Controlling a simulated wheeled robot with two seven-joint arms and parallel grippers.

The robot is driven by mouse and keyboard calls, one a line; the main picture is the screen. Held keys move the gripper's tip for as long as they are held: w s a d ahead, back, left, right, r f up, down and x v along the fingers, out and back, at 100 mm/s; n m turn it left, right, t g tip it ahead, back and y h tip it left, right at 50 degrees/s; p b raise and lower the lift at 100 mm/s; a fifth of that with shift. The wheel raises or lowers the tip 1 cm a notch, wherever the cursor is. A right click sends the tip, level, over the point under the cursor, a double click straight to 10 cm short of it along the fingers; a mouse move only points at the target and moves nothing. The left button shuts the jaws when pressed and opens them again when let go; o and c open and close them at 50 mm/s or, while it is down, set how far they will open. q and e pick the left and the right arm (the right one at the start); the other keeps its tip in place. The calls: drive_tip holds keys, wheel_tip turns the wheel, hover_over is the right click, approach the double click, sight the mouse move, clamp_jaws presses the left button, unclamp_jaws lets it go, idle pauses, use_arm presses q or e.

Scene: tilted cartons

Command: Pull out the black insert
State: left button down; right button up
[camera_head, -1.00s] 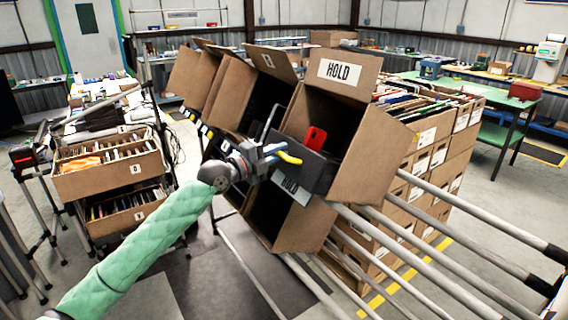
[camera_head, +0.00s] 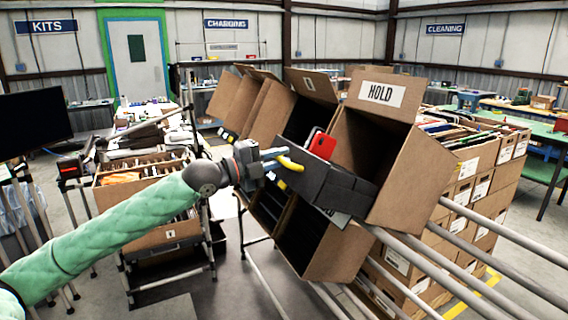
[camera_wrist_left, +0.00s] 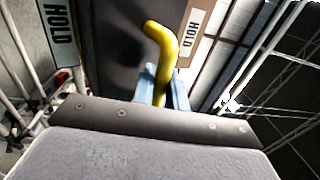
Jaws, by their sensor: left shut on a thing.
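The black insert (camera_head: 340,187) sticks out at a tilt from the open front of the tilted carton marked HOLD (camera_head: 405,165). Its inner end is still inside the carton mouth. A red item (camera_head: 321,145) stands up out of the insert. A yellow bent handle (camera_head: 291,163) is at its outer end. My left gripper (camera_head: 276,156) is shut on this handle. In the left wrist view, the light blue fingers (camera_wrist_left: 160,85) close around the yellow handle (camera_wrist_left: 163,45), with the dark insert (camera_wrist_left: 112,45) behind. My right gripper is out of view.
More tilted cartons (camera_head: 236,98) stand in a row to the left, and another open carton (camera_head: 312,240) is below. Grey rails (camera_head: 455,262) slope down to the right. Stacked file boxes (camera_head: 480,190) stand behind. A cart with file boxes (camera_head: 150,240) is at the left.

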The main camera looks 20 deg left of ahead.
use_arm(q)
drive_tip(key=shift+s+a, duration=0.1)
drive_tip(key=shift+s, duration=0.05)
drive_tip(key=c, duration=1.8)
unclamp_jaws()
drive_tip(key=shift+o, duration=0.2)
drive_tip(key=shift+a, duration=0.1)
drive_tip(key=shift+s, duration=0.1)
